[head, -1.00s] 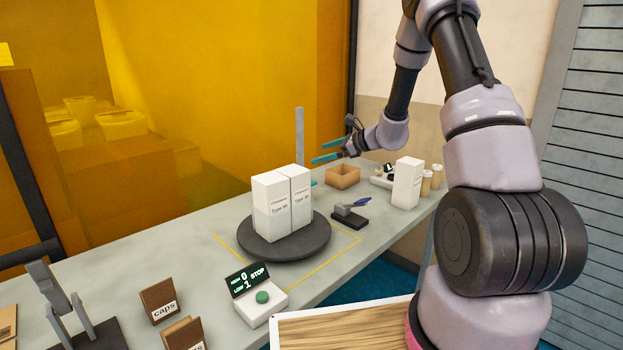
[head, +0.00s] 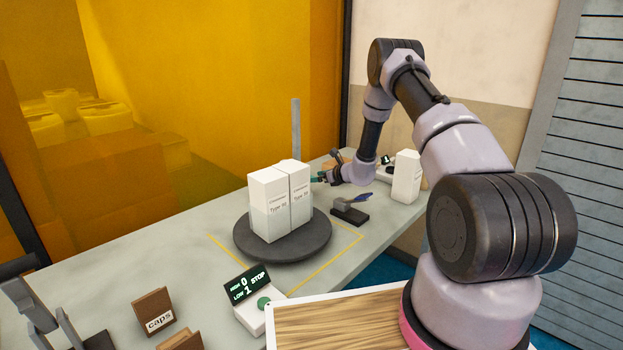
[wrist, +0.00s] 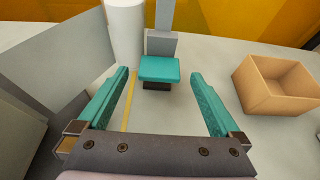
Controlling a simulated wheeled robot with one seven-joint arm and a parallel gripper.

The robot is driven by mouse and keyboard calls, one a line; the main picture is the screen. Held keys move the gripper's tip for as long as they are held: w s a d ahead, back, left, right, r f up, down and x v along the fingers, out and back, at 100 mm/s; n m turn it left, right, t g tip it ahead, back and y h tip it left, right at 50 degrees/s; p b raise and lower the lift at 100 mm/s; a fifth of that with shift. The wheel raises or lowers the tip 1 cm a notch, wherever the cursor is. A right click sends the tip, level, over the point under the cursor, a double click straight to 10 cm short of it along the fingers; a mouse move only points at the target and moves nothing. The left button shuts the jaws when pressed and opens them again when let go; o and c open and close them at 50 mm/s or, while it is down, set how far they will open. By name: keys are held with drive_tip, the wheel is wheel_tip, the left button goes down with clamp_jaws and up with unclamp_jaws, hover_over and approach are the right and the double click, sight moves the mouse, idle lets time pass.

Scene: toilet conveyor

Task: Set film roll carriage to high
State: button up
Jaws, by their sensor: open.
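The film roll carriage shows in the wrist view as a teal block (wrist: 160,69) low on a grey upright post (wrist: 161,18). A white roll (wrist: 125,30) stands just left of the post. In the head view the post (head: 296,130) rises behind the white boxes, which hide the carriage. My gripper (wrist: 160,100) is open and empty, its teal fingers on either side of the line toward the carriage, with the carriage beyond the fingertips. In the head view my gripper (head: 318,178) is just right of the boxes.
White boxes (head: 268,205) stand on a dark turntable (head: 283,246), close to my gripper's left. An open cardboard box (wrist: 276,83) is to the right. A panel (head: 247,284) reads HIGH 0, LOW 1, STOP. A stapler-like device (head: 350,214) lies in front.

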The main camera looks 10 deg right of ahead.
drive_tip(key=shift+x, duration=1.1)
clamp_jaws()
wheel_tip(320, 180, up, 9)
unclamp_jaws()
